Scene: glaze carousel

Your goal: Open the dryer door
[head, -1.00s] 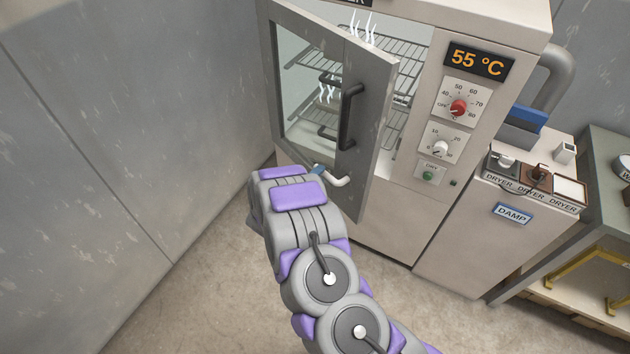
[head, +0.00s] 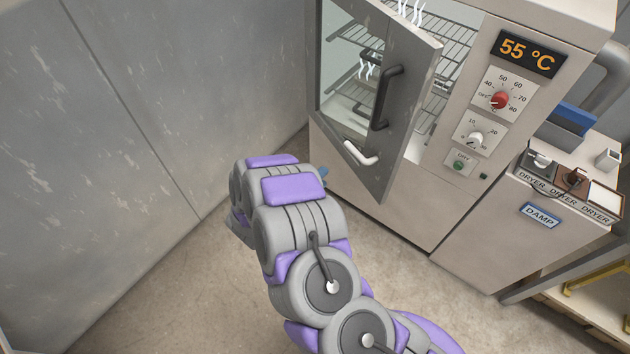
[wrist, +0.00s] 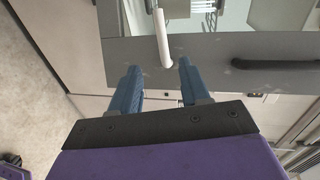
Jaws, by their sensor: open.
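The dryer door (head: 400,110) stands partly open, with a grey frame, a glass pane, a dark bar handle (head: 382,97) and a white lever (head: 362,155) near its bottom. My gripper is open and empty; in the head view only a blue bit of it (head: 322,174) shows past my wrist, left of and below the lever, apart from it. In the wrist view my gripper (wrist: 159,64) points at the door frame (wrist: 225,75). The lever's end (wrist: 165,50) appears between the fingertips there, and no finger grips it. The depth between them is unclear.
The dryer's control panel (head: 490,110) reads 55 °C, right of the door. Wire racks with steam show inside. A cabinet labelled DAMP (head: 540,214) stands further right. A grey wall (head: 150,110) rises at left. The floor (head: 180,270) between is clear.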

